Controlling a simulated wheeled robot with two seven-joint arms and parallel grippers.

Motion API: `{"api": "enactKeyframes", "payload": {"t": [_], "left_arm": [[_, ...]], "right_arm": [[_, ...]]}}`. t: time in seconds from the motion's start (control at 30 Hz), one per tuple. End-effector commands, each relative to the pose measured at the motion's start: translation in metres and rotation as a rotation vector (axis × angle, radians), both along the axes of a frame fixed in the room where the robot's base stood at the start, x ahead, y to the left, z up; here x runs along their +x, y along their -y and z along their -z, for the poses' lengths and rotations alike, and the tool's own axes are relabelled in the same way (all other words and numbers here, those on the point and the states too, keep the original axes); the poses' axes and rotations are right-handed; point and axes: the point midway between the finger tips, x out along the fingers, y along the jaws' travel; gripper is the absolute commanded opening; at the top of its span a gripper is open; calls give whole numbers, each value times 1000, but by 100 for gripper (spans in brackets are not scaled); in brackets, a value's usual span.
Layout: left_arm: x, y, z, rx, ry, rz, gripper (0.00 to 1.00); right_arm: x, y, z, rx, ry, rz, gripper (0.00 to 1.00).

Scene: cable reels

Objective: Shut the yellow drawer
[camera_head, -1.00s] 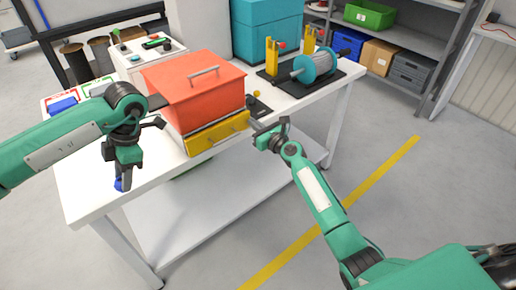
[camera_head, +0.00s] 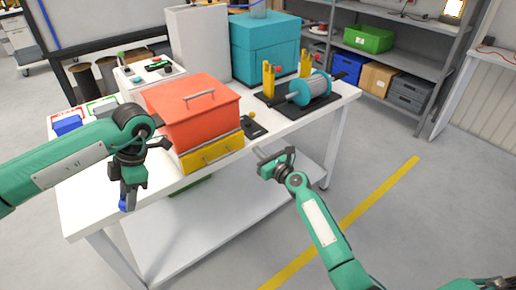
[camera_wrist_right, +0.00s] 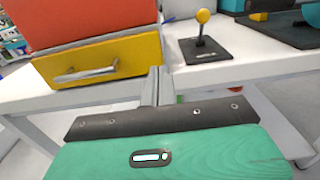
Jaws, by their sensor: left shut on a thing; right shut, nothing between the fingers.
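The yellow drawer (camera_head: 212,153) sits under the red box (camera_head: 203,120) on the white table, with a metal handle on its front. It also shows in the right wrist view (camera_wrist_right: 125,55). Its front looks close to the box's front; whether a small gap remains I cannot tell. My right gripper (camera_head: 261,154) is shut and empty, to the right of the drawer and just off the table's front edge. Its fingers show in the wrist view (camera_wrist_right: 153,84), apart from the drawer. My left gripper (camera_head: 126,196) is shut on a small blue object (camera_head: 123,205), left of the drawer, mostly hidden by the fingers.
A black plate with a yellow-knobbed lever (camera_wrist_right: 203,40) lies right of the drawer. A cable reel (camera_head: 313,90) on a black base stands at the table's right end. A blue tray piece (camera_head: 68,125) lies at the left.

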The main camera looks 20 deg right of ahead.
Motion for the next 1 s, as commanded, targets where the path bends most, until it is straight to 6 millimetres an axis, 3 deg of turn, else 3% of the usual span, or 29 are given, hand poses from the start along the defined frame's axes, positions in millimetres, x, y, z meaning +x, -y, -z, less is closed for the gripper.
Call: {"api": "enactKeyframes", "payload": {"t": [0.5, 0.8, 0.9, 1.0], "left_arm": [[0, 0, -4, 1, -1, -1, 12], [0, -1, -5, 1, -1, 1, 12], [-1, -2, -5, 1, -1, 25, 12], [-2, -5, -6, 2, -2, 91, 12]], "right_arm": [[-70, 25, 2, -1, -3, -2, 0], [-79, 28, 3, -5, -4, -2, 0], [-80, 28, 15, -44, -16, 2, 0], [-84, 28, 44, -155, -43, 8, 0]]}}
